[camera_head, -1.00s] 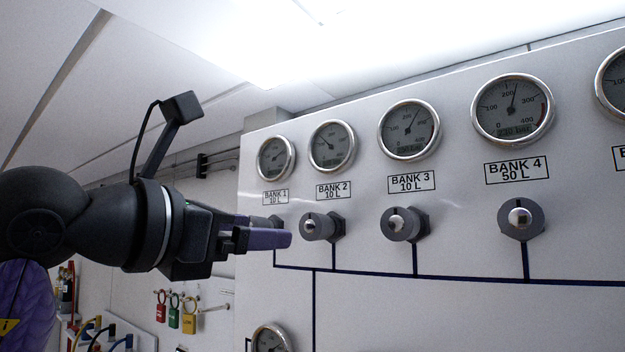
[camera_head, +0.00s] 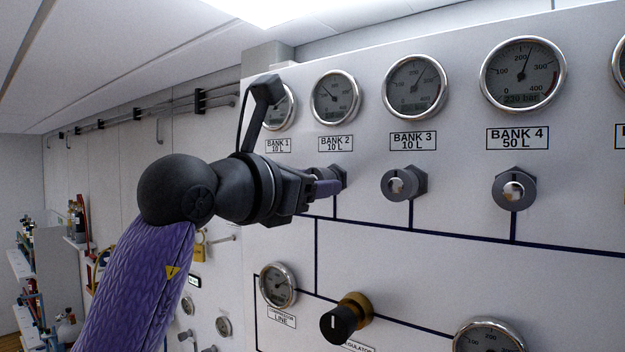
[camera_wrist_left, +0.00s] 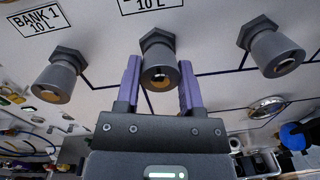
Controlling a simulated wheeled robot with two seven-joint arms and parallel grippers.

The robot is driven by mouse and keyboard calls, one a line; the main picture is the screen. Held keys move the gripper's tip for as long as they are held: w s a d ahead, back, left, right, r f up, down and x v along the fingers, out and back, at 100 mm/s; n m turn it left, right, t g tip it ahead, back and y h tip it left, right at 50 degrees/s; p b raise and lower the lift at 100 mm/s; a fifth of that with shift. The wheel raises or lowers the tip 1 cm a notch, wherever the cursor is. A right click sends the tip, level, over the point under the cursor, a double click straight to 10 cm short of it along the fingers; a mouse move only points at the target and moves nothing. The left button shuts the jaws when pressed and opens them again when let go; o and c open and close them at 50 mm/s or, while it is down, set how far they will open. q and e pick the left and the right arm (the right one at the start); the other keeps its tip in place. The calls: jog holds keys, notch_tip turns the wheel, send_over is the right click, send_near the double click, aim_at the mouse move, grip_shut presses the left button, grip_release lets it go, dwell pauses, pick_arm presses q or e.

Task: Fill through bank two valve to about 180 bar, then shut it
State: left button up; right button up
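The bank 2 valve (camera_head: 331,173) is a grey knob on a hex base below its BANK 2 label (camera_head: 335,143). My left gripper (camera_head: 328,187) is at this valve and partly covers it in the head view. In the left wrist view the purple fingers stand apart on either side of the bank 2 knob (camera_wrist_left: 158,58); they look open, with narrow gaps beside the knob. The bank 2 gauge (camera_head: 335,97) has its needle pointing up and left, between the 100 and 200 area; its digital figure is too small to read. My right gripper is not in view.
The bank 1 valve (camera_wrist_left: 55,78) and bank 3 valve (camera_head: 404,183) stand on either side. The bank 4 valve (camera_head: 514,189) is further right. Below are a line gauge (camera_head: 278,285) and a black regulator knob (camera_head: 345,318). The bank 1 gauge (camera_head: 284,106) is partly hidden by my arm.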

pick_arm(q)
grip_shut()
jog(key=n+b, duration=0.6)
jog(key=n, duration=0.5)
jog(key=shift+s+t+b, duration=0.1)
jog(key=shift+t+b, duration=0.2)
jog(key=shift+b, duration=0.05)
jog(key=n+b, duration=0.3)
jog(key=n, duration=0.3)
jog(key=shift+n, duration=0.4)
jog(key=n+b, duration=0.1)
jog(key=n, duration=0.2)
jog(key=shift+n+t+y+b, duration=0.3)
jog(key=shift+y+b, duration=0.05)
jog(key=shift+y, duration=0.05)
jog(key=shift+d+n+b, duration=0.1)
jog(key=shift+n+b, duration=0.45)
jog(key=shift+n, duration=1.15)
